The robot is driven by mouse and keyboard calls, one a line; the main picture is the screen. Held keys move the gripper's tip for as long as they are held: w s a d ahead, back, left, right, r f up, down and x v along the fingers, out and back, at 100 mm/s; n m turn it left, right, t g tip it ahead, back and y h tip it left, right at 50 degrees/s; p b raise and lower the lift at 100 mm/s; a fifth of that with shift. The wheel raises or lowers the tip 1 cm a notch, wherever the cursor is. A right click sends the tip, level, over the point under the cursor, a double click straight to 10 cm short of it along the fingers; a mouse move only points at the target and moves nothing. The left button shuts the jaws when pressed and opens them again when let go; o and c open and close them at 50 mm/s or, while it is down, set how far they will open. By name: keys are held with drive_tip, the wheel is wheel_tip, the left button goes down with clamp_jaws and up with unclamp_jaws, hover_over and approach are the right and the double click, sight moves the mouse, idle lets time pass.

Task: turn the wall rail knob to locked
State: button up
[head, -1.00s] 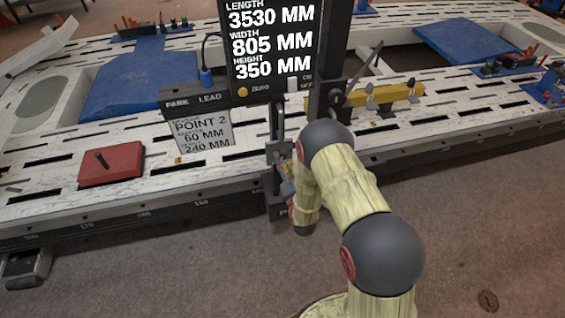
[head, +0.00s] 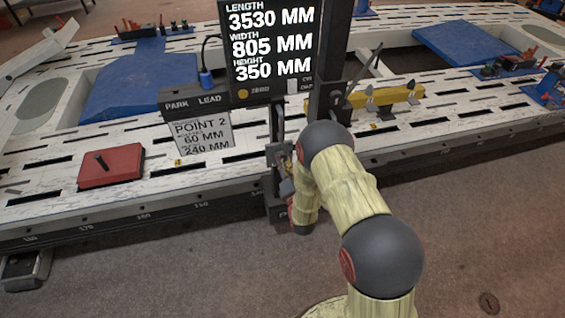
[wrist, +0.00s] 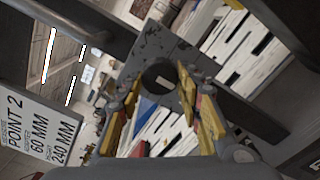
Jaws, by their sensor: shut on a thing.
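The wall rail knob (wrist: 158,76) is a dark round shape on a grey plate, between the yellow fingertips in the wrist view. My gripper (wrist: 163,92) has one finger on each side of the knob and is shut on it. In the head view my gripper (head: 287,176) is at the dark upright post below the display, and my own arm partly covers it. The knob cannot be made out there, and its locked or unlocked marking is not legible.
A black display (head: 270,45) stands above the gripper. A sign reading POINT 2 (head: 203,133) hangs to its left. A white slotted bench (head: 55,185) spans the view, with a red block (head: 111,165) on it. A yellow bar (head: 385,95) lies at right.

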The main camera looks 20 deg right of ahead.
drive_tip(key=shift+c, duration=1.3)
drive_tip(key=shift+m, duration=0.3)
drive_tip(key=shift+m+b, duration=1.75)
drive_tip(key=shift+m, duration=6.85)
drive_tip(key=o, duration=1.2)
drive_tip(key=shift+c, duration=0.2)
